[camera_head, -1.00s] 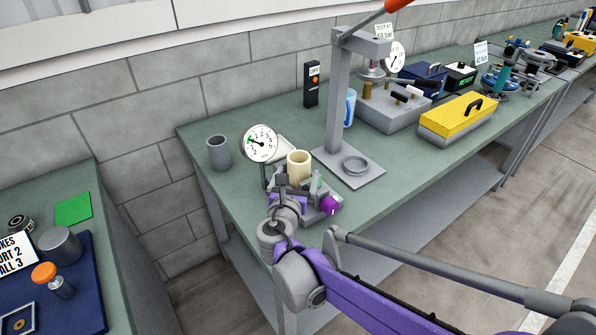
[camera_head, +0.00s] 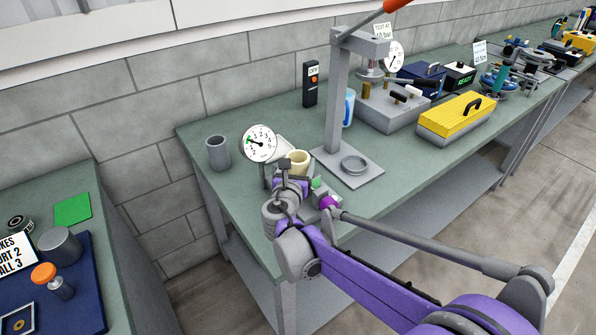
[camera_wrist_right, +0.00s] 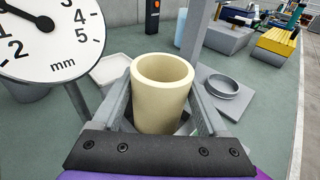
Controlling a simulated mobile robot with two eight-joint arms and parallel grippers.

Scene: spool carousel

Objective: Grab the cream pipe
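The cream pipe (camera_head: 300,158) is a short hollow cylinder standing upright at the near left of the green bench, by the dial gauge. In the right wrist view the cream pipe (camera_wrist_right: 162,95) stands between the two fingers, its open top facing up. My right gripper (camera_head: 292,172) is at the pipe, partly hiding it in the head view. In the right wrist view the right gripper (camera_wrist_right: 162,78) is open, one finger on each side of the pipe, with narrow gaps showing. The pipe's lower end is hidden. My left gripper is not in view.
A dial gauge (camera_head: 259,143) stands close left of the pipe. A grey cup (camera_head: 218,153) is farther left. A grey press (camera_head: 335,100) with a ring (camera_head: 354,164) on its base stands to the right. A yellow toolbox (camera_head: 455,117) is beyond.

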